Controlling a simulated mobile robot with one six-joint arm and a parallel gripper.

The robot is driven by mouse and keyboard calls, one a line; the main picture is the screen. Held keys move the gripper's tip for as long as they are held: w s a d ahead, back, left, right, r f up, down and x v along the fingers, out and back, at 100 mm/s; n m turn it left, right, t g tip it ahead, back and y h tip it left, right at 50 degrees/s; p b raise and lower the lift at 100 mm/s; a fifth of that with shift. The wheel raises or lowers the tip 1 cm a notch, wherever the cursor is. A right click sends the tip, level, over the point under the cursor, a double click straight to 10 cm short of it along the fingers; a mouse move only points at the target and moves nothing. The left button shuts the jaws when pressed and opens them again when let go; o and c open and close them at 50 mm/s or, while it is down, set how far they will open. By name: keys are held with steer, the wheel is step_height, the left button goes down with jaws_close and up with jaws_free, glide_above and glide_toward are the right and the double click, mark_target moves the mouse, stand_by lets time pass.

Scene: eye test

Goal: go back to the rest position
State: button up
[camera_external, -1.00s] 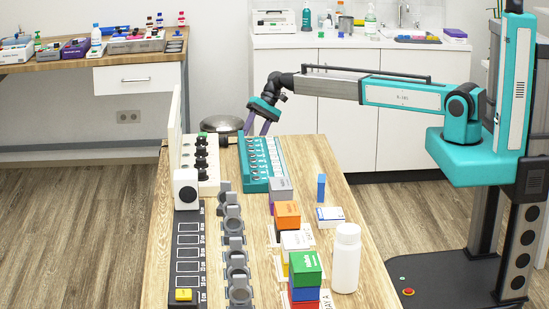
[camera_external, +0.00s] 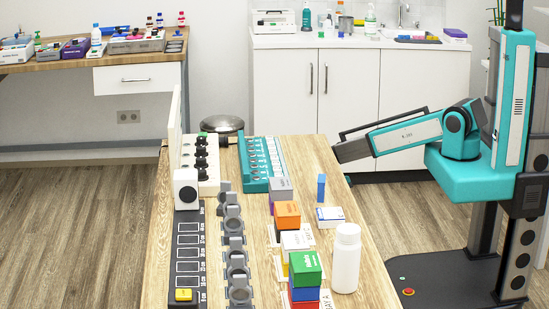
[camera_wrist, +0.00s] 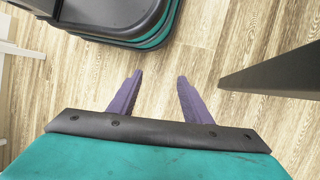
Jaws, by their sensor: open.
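My gripper (camera_wrist: 160,76) shows in the wrist view with its two purple fingers apart and nothing between them. Wooden floor shows between and beyond the fingers. In the external view my arm (camera_external: 405,135) is drawn back to the right of the wooden table, its forearm sloping down to the left. The gripper itself is not visible there.
The wooden table (camera_external: 328,180) holds a teal rack (camera_external: 255,184), a white bottle (camera_external: 346,262), stacked boxes including a green one (camera_external: 304,266), and a row of grey holders (camera_external: 238,275). White cabinets (camera_external: 420,100) stand behind.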

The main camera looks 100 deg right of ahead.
steer(key=s+a+f+n+g+h+p, duration=0.1)
steer(key=s+a+f+n+g, duration=0.1)
steer(key=s+a, duration=0.55)
steer(key=a+r+n+h+p, duration=0.1)
steer(key=a+r+n+p, duration=0.2)
steer(key=a, duration=1)
steer(key=a+r+n+h+p, duration=0.2)
steer(key=a+n+p, duration=0.6)
steer(key=a+n, duration=0.4)
steer(key=shift+s+a+r+t, duration=0.3)
steer(key=shift+a+r+t, duration=0.1)
steer(key=shift+a+r, duration=0.1)
